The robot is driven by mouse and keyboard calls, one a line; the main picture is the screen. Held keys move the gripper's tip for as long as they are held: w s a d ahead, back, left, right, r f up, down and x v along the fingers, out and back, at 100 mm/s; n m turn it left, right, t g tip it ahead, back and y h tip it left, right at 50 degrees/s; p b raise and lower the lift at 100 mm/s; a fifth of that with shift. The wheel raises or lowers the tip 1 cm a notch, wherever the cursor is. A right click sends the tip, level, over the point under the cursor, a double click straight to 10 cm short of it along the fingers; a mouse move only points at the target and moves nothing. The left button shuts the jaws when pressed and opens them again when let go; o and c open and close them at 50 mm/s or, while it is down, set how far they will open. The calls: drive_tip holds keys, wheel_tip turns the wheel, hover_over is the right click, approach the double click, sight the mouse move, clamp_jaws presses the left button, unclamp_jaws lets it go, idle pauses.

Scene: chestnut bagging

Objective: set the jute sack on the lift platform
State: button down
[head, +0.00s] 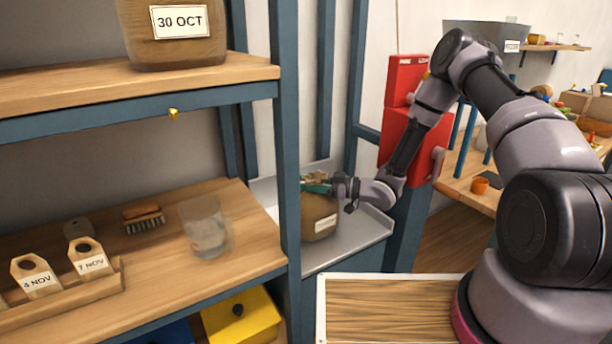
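A brown jute sack (317,218) with a white label and something green at its top stands upright behind the blue post, which hides its left edge. It appears to rest on the grey lift platform (345,252), a metal tray with a raised rim. My gripper (328,186) reaches in from the right at the top of the sack, at or touching its neck. The fingers are small and overlap the sack top, so I cannot tell whether they are closed on it. Another brown sack (172,52), labelled 30 OCT, stands on the upper shelf.
The blue rack post (287,140) stands close left of the sack. The lower shelf holds a brush (143,218), a clear beaker (205,228) and wooden date tags (88,260). Red boxes (403,140) stand behind my arm. A workbench (470,188) is at right.

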idle(0.3)
drive_tip(key=shift+c, duration=1.8)
unclamp_jaws()
drive_tip(key=shift+f, duration=0.1)
drive_tip(key=shift+d, duration=0.1)
drive_tip(key=s+d, duration=0.2)
drive_tip(key=d, duration=0.9)
drive_tip(key=shift+s+d, duration=0.2)
drive_tip(key=shift+d, duration=0.1)
drive_tip(key=shift+s, duration=0.1)
